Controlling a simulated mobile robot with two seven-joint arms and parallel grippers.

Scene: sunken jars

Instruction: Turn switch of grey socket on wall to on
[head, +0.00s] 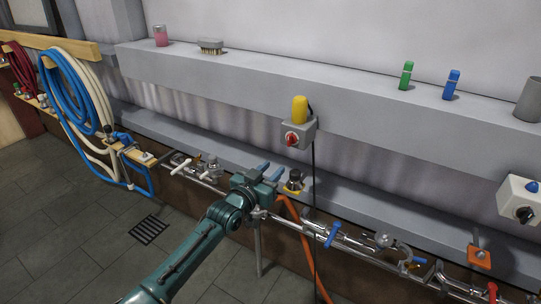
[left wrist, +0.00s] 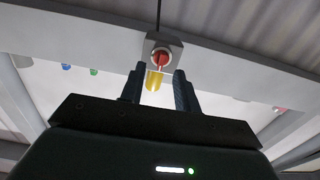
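The grey socket (head: 306,126) is on the front of the wall ledge, with a red switch (head: 292,139) on its face and a yellow plug (head: 299,108) on top. In the left wrist view the scene is upside down: the grey socket (left wrist: 176,43), red switch (left wrist: 160,57) and yellow plug (left wrist: 154,82) show beyond the fingers. My left gripper (head: 269,171) is below and left of the socket, apart from it. Its fingers stand apart with nothing between them; they also show in the left wrist view (left wrist: 159,76). My right gripper is not in view.
A white socket (head: 520,199) with a black switch is at the right. Metal pipes with valves (head: 340,240) run below. A black cable (head: 314,180) hangs from the grey socket. Green (head: 406,76) and blue (head: 451,85) bottles stand on the ledge. Blue hoses (head: 73,90) hang at left.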

